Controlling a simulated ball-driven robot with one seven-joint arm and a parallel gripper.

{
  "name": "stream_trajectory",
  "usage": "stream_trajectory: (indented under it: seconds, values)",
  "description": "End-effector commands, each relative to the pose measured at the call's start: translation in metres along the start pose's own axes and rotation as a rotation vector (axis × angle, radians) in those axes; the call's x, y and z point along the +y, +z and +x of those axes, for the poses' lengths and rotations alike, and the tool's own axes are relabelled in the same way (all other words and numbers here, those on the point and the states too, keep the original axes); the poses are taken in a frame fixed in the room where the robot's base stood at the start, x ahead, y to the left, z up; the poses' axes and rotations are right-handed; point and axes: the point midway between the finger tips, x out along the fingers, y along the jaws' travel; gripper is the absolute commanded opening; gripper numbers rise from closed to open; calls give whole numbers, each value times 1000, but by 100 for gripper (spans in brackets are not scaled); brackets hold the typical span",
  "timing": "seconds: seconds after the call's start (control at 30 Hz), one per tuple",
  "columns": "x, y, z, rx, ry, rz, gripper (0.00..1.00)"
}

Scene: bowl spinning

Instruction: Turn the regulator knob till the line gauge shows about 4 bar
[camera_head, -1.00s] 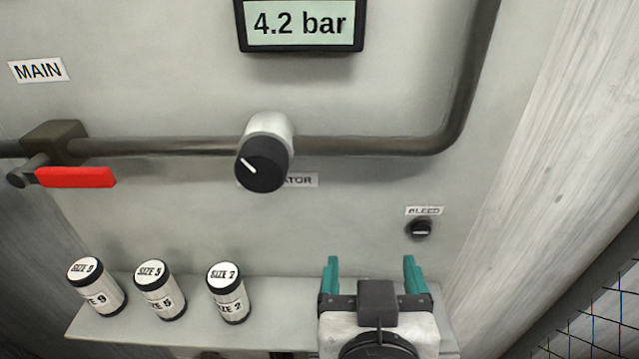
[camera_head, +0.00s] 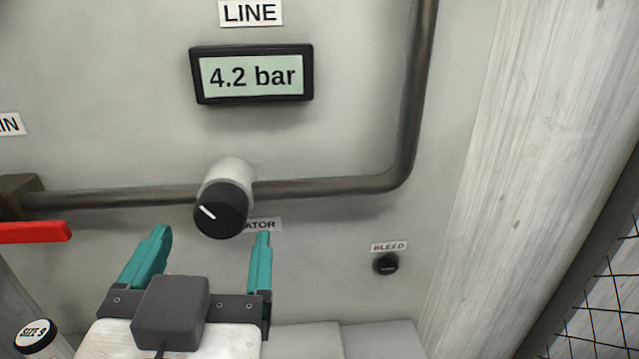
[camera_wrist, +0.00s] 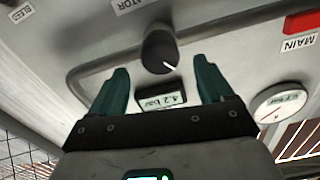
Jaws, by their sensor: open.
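The black regulator knob (camera_head: 221,210) sits on a pale round body on the pipe. Its white pointer line slants toward the upper left. The line gauge (camera_head: 253,76) above it reads 4.2 bar. My gripper (camera_head: 208,245) is open and empty, its teal fingers pointing up just below the knob, one on each side of it in the picture. In the wrist view the knob (camera_wrist: 159,52) appears beyond and between the open fingers (camera_wrist: 163,82), apart from them. The gauge (camera_wrist: 162,98) also shows there between the fingers.
A red valve handle (camera_head: 35,232) lies on the pipe at the left. A small black bleed knob (camera_head: 386,264) is at the right. A SIZE 9 canister (camera_head: 38,338) stands at the lower left. A round dial (camera_wrist: 281,104) shows in the wrist view. Wire mesh (camera_head: 600,300) borders the right.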

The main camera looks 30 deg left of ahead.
Motion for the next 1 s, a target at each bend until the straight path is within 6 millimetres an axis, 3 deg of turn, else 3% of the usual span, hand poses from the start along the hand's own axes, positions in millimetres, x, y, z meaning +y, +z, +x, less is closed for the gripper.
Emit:
stream_trajectory:
  seconds: [0.1,0.3,0.7,1.0]
  values:
    - [0,-2,21,-2,2,0,80]
    - [0,-1,43,0,0,0,80]
    - [0,0,50,0,-1,0,80]
    - [0,0,49,0,-1,0,52]
